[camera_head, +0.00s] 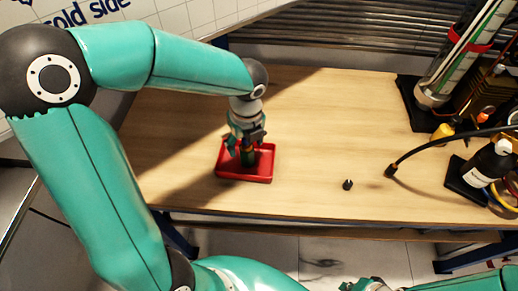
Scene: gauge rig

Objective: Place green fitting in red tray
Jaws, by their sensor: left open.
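The red tray (263,177) sits on the wooden bench, left of its middle. My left gripper (246,150) points down over the tray with its jaws open. A small dark green piece, which looks like the green fitting (247,158), shows in the tray just below and between the fingers. The gripper partly hides it, so I cannot tell whether it touches the fingers. Part of my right gripper (366,285) shows at the bottom edge, below the bench; its jaws are not clear.
A small black part (347,185) stands on the bench right of the tray. A black hose (420,150) with its tip on the bench, a dark bottle with a white label (487,165) and a tall gauge column (450,65) crowd the right side. The middle of the bench (320,130) is clear.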

